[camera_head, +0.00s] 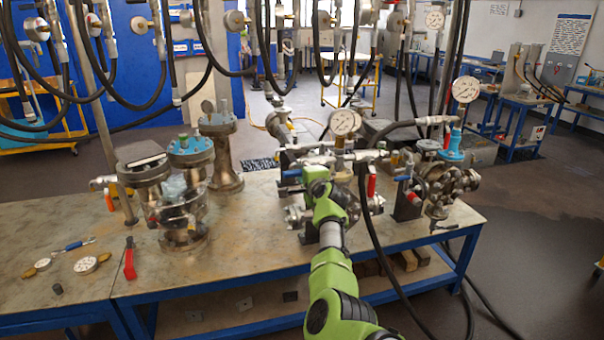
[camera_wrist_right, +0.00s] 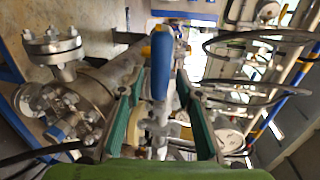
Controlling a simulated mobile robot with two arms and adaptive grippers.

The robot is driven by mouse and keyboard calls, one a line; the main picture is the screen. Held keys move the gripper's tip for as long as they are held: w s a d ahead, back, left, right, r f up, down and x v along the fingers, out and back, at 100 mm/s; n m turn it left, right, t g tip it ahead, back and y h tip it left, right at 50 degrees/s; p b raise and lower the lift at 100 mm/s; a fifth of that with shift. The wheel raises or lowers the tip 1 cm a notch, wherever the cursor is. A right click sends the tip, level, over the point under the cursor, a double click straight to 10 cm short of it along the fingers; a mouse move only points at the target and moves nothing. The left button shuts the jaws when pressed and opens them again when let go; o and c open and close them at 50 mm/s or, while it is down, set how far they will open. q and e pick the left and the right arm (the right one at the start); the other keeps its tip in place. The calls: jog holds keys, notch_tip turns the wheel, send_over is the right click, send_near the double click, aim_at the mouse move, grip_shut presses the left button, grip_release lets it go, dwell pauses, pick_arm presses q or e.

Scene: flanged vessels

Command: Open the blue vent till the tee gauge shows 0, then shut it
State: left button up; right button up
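The blue vent handle (camera_head: 291,173) sticks out to the left of the middle pipe assembly on the bench. In the right wrist view the blue handle (camera_wrist_right: 160,65) lies between the fingers of my right gripper (camera_wrist_right: 160,88), with gaps beside it. The gripper looks open and not clamped on it. In the head view my right gripper (camera_head: 318,182) is at the pipework, just right of the handle, and partly hides it. The tee gauge (camera_head: 345,122) stands upright above the assembly; its needle is too small to read. My left gripper is not in view.
A red-handled valve (camera_head: 372,186) and a black hose are close right of my gripper. A second gauge (camera_head: 466,90) stands on the right vessel. Flanged vessels (camera_head: 180,205) stand at left. Hoses hang above.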

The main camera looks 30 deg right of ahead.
jog(key=shift+s, duration=0.15)
jog(key=v, duration=1.1)
jog(key=shift+s, duration=0.35)
jog(key=shift+a, duration=0.15)
